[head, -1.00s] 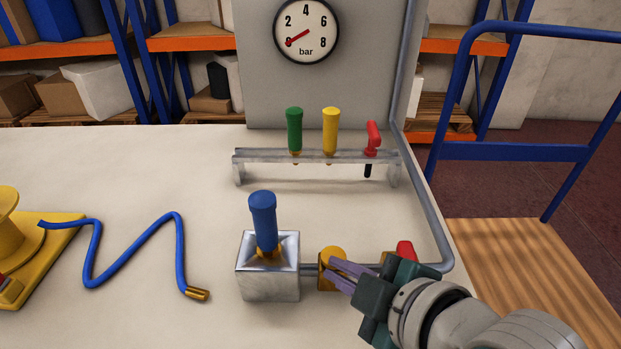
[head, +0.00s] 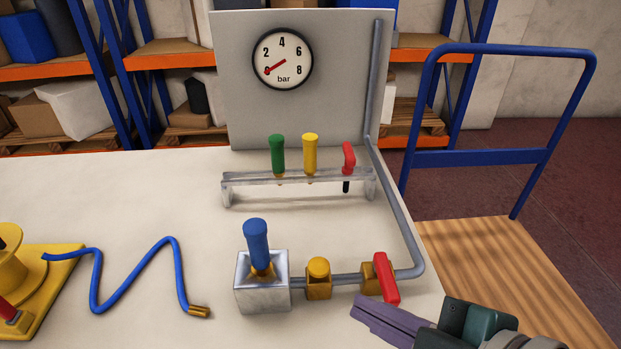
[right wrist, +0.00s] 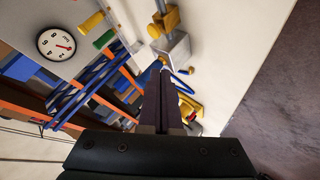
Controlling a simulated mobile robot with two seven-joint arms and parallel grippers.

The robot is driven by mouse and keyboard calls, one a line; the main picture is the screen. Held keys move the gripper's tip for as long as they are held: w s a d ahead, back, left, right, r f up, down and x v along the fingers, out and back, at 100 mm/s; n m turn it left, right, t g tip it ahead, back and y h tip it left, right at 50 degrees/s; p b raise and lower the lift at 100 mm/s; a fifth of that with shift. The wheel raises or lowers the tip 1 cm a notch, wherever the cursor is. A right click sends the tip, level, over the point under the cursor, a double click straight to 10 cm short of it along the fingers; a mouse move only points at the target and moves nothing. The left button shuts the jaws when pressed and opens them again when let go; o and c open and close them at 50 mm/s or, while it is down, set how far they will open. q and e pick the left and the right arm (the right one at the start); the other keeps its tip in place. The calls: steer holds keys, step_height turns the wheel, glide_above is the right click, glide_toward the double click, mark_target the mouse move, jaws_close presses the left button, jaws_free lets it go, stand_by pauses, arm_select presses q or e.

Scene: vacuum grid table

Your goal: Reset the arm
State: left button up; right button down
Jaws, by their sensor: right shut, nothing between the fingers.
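My right gripper (head: 372,318) is at the lower right in the head view, low by the table's front right corner. Its purple fingers are shut together with nothing between them, left of and below the red valve lever (head: 386,278), apart from it. The closed fingers (right wrist: 158,100) also show in the right wrist view. My left gripper is not in view. The metal block (head: 262,285) stands on the table with a blue-handled plug (head: 257,245) upright in it. A brass fitting (head: 318,278) sits on the pipe between the block and the red lever.
A rack (head: 310,186) behind holds green (head: 277,153) and yellow (head: 310,152) handled tools and a red one (head: 348,160). A blue hose (head: 135,268) lies at left. The gauge (head: 282,60) needle points to 0. A blue-railed cart (head: 500,158) stands right.

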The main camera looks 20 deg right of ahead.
stand_by(0.4)
steer(key=s+d+r+m+g+h+p, duration=0.1)
steer(key=s+d+r+m+g+p, duration=0.15)
steer(key=s+m+g, duration=0.2)
steer(key=s+d+r+m+g+h+p, duration=0.1)
steer(key=s+d+r+m+g+h, duration=0.1)
steer(key=s+r+m+g, duration=0.3)
step_height(320, 180, up, 33)
steer(key=m+t+p, duration=0.1)
steer(key=t+p, duration=0.1)
steer(key=p, duration=3.2)
steer(key=shift+s, duration=0.3)
steer(key=shift+f, duration=0.15)
steer(key=shift+s, duration=0.1)
